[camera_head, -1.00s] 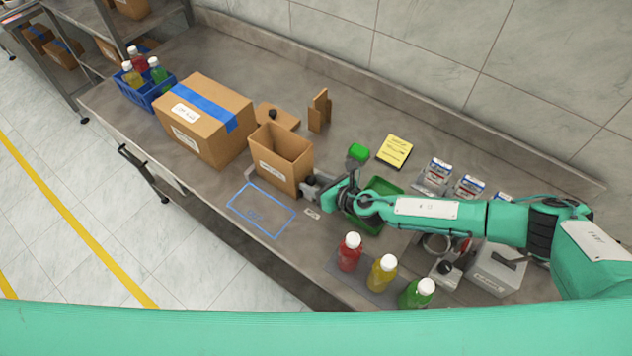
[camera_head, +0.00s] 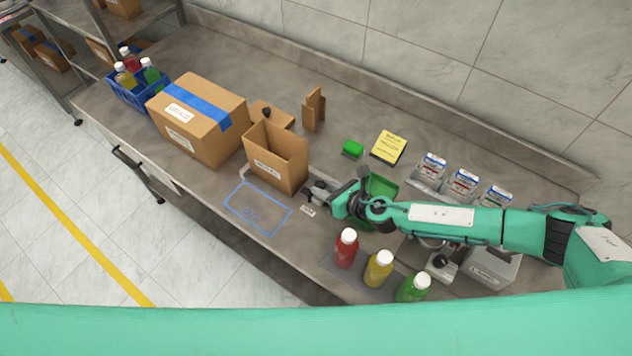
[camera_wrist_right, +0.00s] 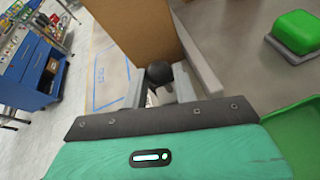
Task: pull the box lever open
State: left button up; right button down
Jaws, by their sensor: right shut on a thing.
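A black ball knob (camera_wrist_right: 158,72) on the lever sits between the two grey fingers of my right gripper (camera_wrist_right: 160,92) in the right wrist view. In the head view the right gripper (camera_head: 325,195) is low over the table, just right of the open cardboard box (camera_head: 276,162), and it hides most of the lever. The gripper is shut on the knob. The box stands upright with its top open, and its wall (camera_wrist_right: 148,30) rises just beyond the knob in the wrist view. My left gripper is not in view.
A green button (camera_head: 353,148) and a yellow note (camera_head: 388,147) lie behind the arm. A green tray (camera_head: 382,187) is partly under it. Red (camera_head: 345,248), yellow (camera_head: 378,268) and green (camera_head: 411,287) bottles stand in front. A blue outlined area (camera_head: 257,208) is empty.

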jog(key=c, duration=1.1)
grip_release()
jog(key=b+v, duration=0.2)
jog(key=v, duration=1.1)
jog(key=shift+s+d+r, duration=0.15)
jog(key=shift+s+d, duration=0.05)
